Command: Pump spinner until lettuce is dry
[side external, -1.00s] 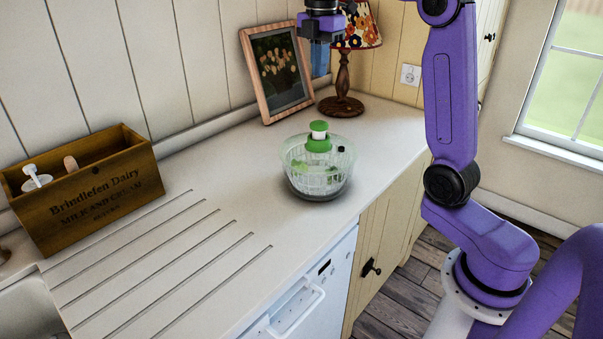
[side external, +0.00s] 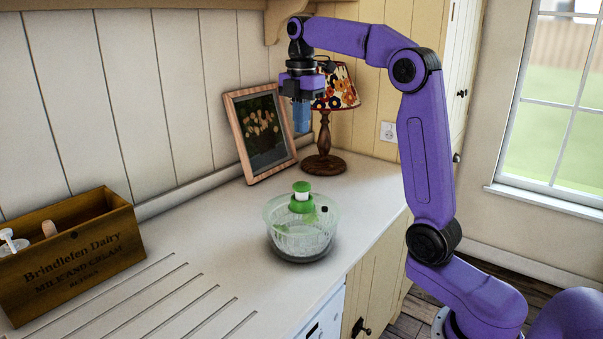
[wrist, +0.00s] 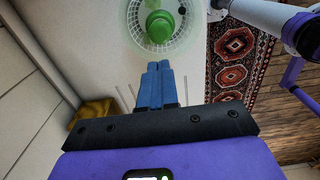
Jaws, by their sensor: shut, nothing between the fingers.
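The salad spinner (side external: 301,232) stands upright on the white counter, a clear bowl with a pale basket inside and a clear lid. Its green pump knob (side external: 302,198) with a white band stands up from the middle of the lid. It also shows in the wrist view as a green knob (wrist: 160,26) on the clear spinner (wrist: 134,14), cut by the top edge. Lettuce is hard to make out inside. My gripper (side external: 302,118), with blue fingers, is shut and empty, pointing down above the spinner and apart from the knob. In the wrist view the fingertips (wrist: 158,66) lie together just below the spinner.
A lamp with a flowered shade (side external: 338,86) and a framed picture (side external: 261,134) stand close behind my gripper. A wooden crate (side external: 70,256) sits at the left. The counter (side external: 205,240) left of the spinner is clear, with drain grooves in front.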

